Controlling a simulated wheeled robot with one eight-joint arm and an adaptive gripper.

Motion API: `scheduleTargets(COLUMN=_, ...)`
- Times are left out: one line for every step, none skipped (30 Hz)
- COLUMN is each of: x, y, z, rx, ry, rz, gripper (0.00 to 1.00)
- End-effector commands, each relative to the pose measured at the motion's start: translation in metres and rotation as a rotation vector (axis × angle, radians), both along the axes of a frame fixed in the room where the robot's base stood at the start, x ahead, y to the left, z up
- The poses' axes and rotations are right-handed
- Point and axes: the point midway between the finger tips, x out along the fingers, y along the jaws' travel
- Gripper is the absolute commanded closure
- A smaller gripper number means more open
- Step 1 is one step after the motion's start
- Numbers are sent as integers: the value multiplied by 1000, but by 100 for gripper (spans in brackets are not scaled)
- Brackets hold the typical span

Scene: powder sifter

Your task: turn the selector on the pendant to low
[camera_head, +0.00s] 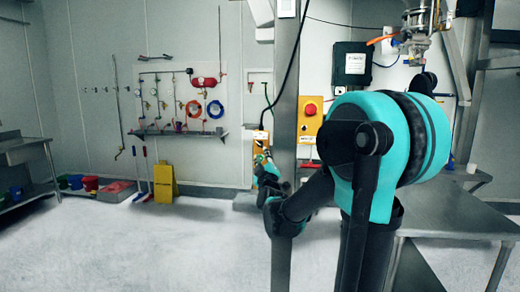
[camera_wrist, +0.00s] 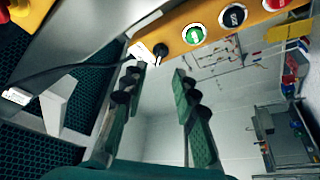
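The pendant is a narrow yellow-orange box (camera_wrist: 214,28) across the top of the wrist view. It carries a green button (camera_wrist: 194,35), a black button (camera_wrist: 233,16) and, at its left end, a small black knob (camera_wrist: 160,50) that looks like the selector. Its setting is too small to read. My gripper (camera_wrist: 157,76) is open and empty, its two fingers apart just below the knob in the picture and not visibly touching it. In the head view, the pendant (camera_head: 261,135) hangs beside the steel post, with my gripper (camera_head: 264,160) just below it, partly hidden.
A steel post (camera_head: 285,90) stands right beside the pendant. A yellow box with a red emergency button (camera_head: 310,109) is to its right. A black cable (camera_wrist: 75,66) runs by the pendant's left end.

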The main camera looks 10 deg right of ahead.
Motion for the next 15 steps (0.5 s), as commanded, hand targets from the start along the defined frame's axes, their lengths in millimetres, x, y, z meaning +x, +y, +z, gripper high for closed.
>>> scheduleTargets(x=11, y=-1, z=3, rx=0, ry=1, rz=-1, gripper=71)
scheduleTargets(x=16, y=-1, z=4, rx=0, ry=1, rz=-1, gripper=71)
scheduleTargets(x=24, y=-1, z=6, rx=0, ry=1, rz=-1, gripper=71)
scheduleTargets(x=29, y=-1, z=8, rx=0, ry=1, rz=-1, gripper=71)
scheduleTargets(x=33, y=-1, z=9, rx=0, ry=1, rz=-1, gripper=71)
scheduleTargets(x=40, y=-2, z=11, rx=0, ry=1, rz=-1, gripper=71)
scheduleTargets(x=44, y=-2, z=12, rx=0, ry=1, rz=-1, gripper=71)
scheduleTargets(x=48, y=-2, z=13, rx=0, ry=1, rz=-1, gripper=71)
scheduleTargets(x=52, y=-2, z=15, rx=0, ry=1, rz=-1, gripper=71)
scheduleTargets(x=55, y=-2, z=15, rx=0, ry=1, rz=-1, gripper=71)
scheduleTargets(x=58, y=-3, z=16, rx=0, ry=1, rz=-1, gripper=71)
scheduleTargets(x=61, y=-3, z=17, rx=0, ry=1, rz=-1, gripper=71)
scheduleTargets(x=63, y=-3, z=18, rx=0, ry=1, rz=-1, gripper=71)
scheduleTargets(x=65, y=-3, z=18, rx=0, ry=0, rz=0, gripper=71)
scheduleTargets(x=66, y=-3, z=19, rx=0, ry=0, rz=0, gripper=71)
